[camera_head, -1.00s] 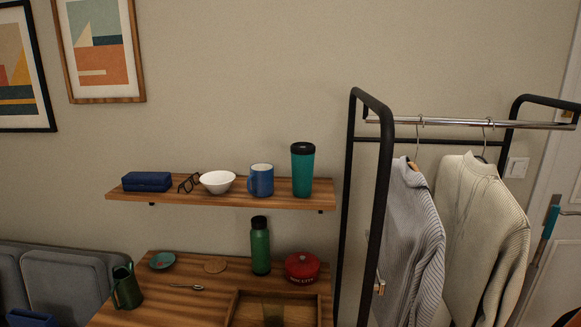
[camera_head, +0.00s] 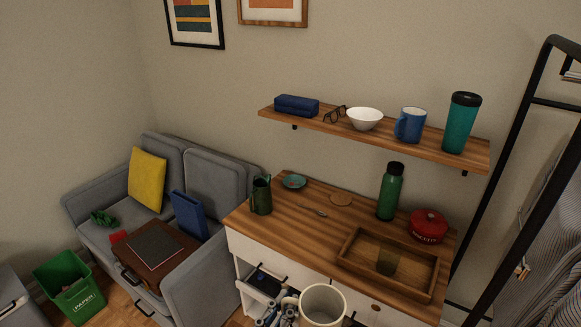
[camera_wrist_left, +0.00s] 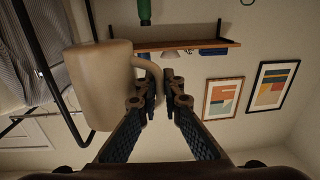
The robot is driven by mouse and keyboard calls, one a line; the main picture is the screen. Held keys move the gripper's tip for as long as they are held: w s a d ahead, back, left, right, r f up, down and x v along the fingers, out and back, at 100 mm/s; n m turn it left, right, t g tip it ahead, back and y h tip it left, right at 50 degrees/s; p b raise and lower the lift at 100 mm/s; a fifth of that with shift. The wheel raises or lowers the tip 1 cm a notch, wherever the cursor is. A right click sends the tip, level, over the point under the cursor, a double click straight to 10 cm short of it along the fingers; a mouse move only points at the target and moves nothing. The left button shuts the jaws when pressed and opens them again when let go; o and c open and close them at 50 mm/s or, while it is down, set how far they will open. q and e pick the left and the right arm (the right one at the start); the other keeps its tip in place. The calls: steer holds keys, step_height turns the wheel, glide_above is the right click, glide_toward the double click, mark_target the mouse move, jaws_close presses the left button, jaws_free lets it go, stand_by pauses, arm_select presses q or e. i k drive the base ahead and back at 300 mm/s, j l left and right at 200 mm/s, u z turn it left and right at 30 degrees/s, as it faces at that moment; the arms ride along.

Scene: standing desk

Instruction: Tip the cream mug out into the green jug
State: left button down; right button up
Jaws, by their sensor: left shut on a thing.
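The cream mug (camera_head: 337,310) is at the bottom edge of the head view, in front of the desk, its round mouth facing up. My left gripper (camera_head: 288,307) is left of it and shut on its handle. The left wrist view shows the mug (camera_wrist_left: 98,85) large, with the fingers (camera_wrist_left: 160,88) closed at the handle. I cannot tell what is inside the mug. The green jug (camera_head: 261,196) stands upright on the desk's back left corner, apart from the gripper and farther back. My right gripper is not in view.
The wooden desk (camera_head: 290,222) also holds a teal dish (camera_head: 294,182), spoon, coaster, green bottle (camera_head: 390,192), red pot (camera_head: 428,226) and wooden tray (camera_head: 350,262) with a dark glass. A loaded shelf (camera_head: 375,133) overhangs the back. The desk surface beside the jug is fairly clear.

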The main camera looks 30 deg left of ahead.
mark_target(261, 194)
steer(key=i+j, duration=0.15)
steer(key=j, duration=0.2)
steer(key=i+j, duration=0.1)
steer(key=j, duration=0.25)
steer(key=i+j, duration=0.15)
steer(key=j, duration=0.25)
steer(key=i+j+z, duration=0.1)
steer(key=j, duration=0.25)
steer(key=i+j, duration=0.15)
steer(key=j, duration=0.2)
steer(key=i+j, duration=0.15)
steer(key=j, duration=0.25)
steer(key=i+j, duration=0.1)
steer(key=j, duration=0.25)
steer(key=i+z, duration=0.05)
